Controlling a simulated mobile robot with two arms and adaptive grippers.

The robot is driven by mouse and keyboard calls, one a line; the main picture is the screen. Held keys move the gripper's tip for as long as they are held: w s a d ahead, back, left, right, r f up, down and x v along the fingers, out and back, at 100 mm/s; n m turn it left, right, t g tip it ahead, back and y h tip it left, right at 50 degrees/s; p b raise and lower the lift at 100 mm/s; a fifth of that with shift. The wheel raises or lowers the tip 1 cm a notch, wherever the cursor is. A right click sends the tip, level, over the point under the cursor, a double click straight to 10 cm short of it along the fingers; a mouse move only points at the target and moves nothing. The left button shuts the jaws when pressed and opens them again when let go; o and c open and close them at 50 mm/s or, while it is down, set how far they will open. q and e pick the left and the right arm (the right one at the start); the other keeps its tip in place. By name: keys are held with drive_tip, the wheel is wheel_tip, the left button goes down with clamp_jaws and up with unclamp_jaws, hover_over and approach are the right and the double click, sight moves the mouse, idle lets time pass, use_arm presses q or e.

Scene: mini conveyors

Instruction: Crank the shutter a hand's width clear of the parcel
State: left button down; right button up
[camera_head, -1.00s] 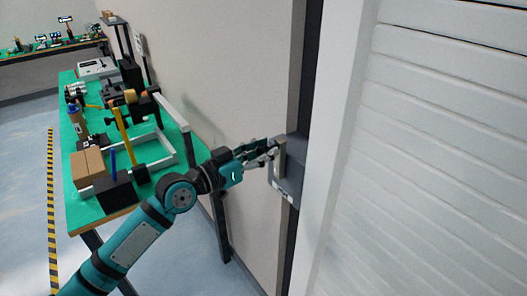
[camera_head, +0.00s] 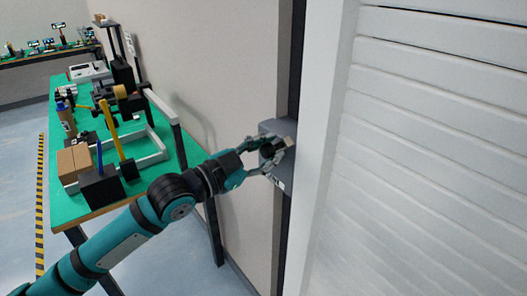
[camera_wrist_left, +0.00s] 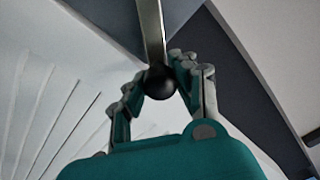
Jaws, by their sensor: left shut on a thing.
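The shutter (camera_head: 420,170) is a large panel of white horizontal slats filling the right of the head view. A grey crank box (camera_head: 283,181) is mounted on the dark strip left of the shutter's white frame. My left gripper (camera_head: 268,156) is shut on the crank's black round knob (camera_head: 267,150), in front of the box. In the left wrist view the knob (camera_wrist_left: 160,83) sits between my fingertips (camera_wrist_left: 158,86), with the flat metal crank arm (camera_wrist_left: 151,30) running up from it. No parcel shows at the shutter, and its bottom edge is out of view. My right gripper is not in view.
A beige wall (camera_head: 215,80) lies between bench and shutter. Open floor lies left of the bench.

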use_arm(q)
drive_tip(key=f+m, duration=0.1)
drive_tip(key=m, duration=0.1)
drive_tip(key=s+d+f+m+b, duration=0.1)
drive_tip(key=m, duration=0.1)
drive_tip(key=s+f+m, duration=0.1)
drive_tip(key=m, duration=0.1)
drive_tip(key=shift+d+f+b, duration=0.25)
drive_tip(key=shift+f+b, duration=0.1)
drive_tip(key=shift+f, duration=0.05)
drive_tip(key=f+m, duration=0.1)
drive_tip(key=m, duration=0.1)
drive_tip(key=shift+s+d+f+m+g+b, duration=0.2)
drive_tip(key=shift+f+m+g+b, duration=0.1)
drive_tip(key=shift+f, duration=0.1)
drive_tip(key=shift+f+m, duration=1.2)
drive_tip(key=shift+m, duration=0.4)
drive_tip(key=c, duration=1)
unclamp_jaws()
drive_tip(key=v, duration=1.2)
drive_tip(key=shift+a+f, duration=0.15)
drive_tip(key=shift+f, duration=0.05)
